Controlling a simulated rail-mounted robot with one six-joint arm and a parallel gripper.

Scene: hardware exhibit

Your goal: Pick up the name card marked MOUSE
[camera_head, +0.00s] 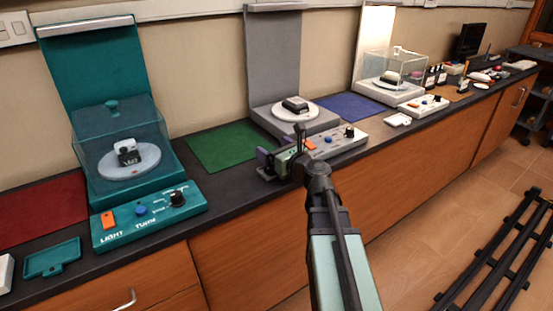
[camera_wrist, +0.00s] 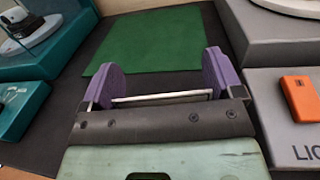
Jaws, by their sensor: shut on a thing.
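In the wrist view, a thin pale card (camera_wrist: 162,97) is seen almost edge-on between the two purple fingers of my gripper (camera_wrist: 162,88). My gripper is shut on it, with a finger at each end. Its face is hidden, so I cannot read any name on it. In the head view, my gripper (camera_head: 275,160) is over the dark counter, at the left end of the grey control panel (camera_head: 335,143). The card cannot be made out there.
A green mat (camera_head: 230,146) lies behind my gripper. A teal stand (camera_head: 150,180) with a clear cover is to the left, and a grey stand (camera_head: 325,122) is to the right. A small teal tray (camera_head: 52,260) and a white tray (camera_head: 398,119) lie on the counter.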

